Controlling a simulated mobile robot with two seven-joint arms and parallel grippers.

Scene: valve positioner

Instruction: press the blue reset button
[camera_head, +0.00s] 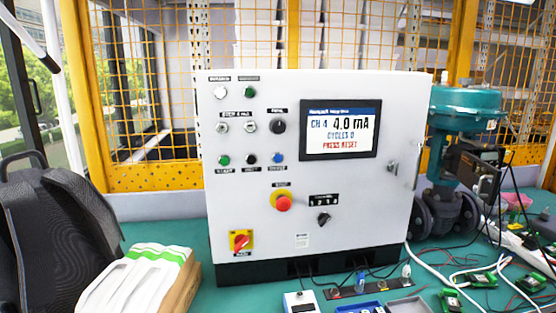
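The blue button (277,158) sits on the front of a white control cabinet (350,205), at the right end of a row with a green button (224,160) and a black button (251,159). The label under the blue button is too small to read. The cabinet's screen (340,130) shows "CH 4", "4.0 mA", "CYCLES 0" and a red line that seems to read "PRESS RESET". Nothing covers the blue button. Neither of my grippers shows in the head view.
A red emergency stop (283,202) and a red-yellow rotary switch (240,242) are lower on the cabinet. A teal valve actuator (465,108) stands at right. A dark backpack (55,235) and a white-green stack (140,278) are at left. Cables and small devices clutter the right front.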

